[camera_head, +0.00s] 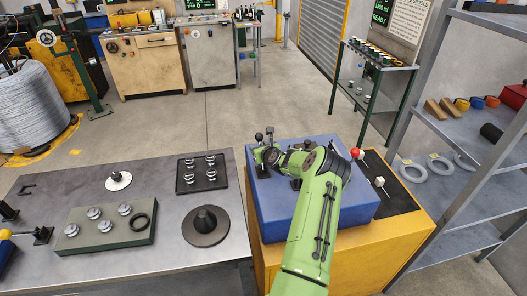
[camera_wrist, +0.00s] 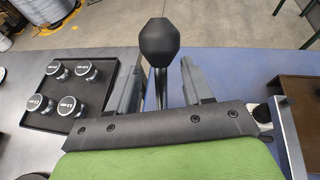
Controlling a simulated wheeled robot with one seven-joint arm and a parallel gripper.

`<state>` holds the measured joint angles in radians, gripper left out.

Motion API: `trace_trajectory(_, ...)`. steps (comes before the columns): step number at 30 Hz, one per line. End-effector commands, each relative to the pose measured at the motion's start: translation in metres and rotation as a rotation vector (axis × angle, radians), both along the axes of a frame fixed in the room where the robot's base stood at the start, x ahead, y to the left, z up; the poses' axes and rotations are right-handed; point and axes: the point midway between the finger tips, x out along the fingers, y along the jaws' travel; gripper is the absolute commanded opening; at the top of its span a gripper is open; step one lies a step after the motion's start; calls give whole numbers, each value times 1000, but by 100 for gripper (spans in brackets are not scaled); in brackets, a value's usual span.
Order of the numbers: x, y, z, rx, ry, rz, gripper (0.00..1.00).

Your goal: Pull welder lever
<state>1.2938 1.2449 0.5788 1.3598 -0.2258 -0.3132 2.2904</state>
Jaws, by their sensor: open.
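The welder lever shows in the wrist view as a black faceted knob (camera_wrist: 158,42) on a thin metal rod. The rod appears between the two grey fingers of my gripper (camera_wrist: 160,78), with a visible gap on either side. My gripper is open, and the knob rises beyond the fingertips. The lower rod is hidden by my gripper's dark front edge. In the head view, my gripper (camera_head: 265,158) is over the left part of the blue welder body (camera_head: 277,222), near small black knobs (camera_head: 264,134). My green arm covers much of the welder.
A grey table (camera_head: 60,193) at left holds a black tray (camera_head: 203,188) of silver-topped weights, a green block (camera_head: 110,238) and a dark cone (camera_head: 205,222). A red ball knob (camera_head: 356,153) stands right of my arm. Metal shelves (camera_head: 450,160) stand at right.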

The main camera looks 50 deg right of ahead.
Motion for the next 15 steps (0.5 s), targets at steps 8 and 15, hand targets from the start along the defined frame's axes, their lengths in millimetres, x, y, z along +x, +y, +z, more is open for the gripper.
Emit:
trace_trajectory(8, -50, 27, 25, -1, 2, -1, 50)
trace_trajectory(15, -101, 57, 49, -1, 3, -2, 50)
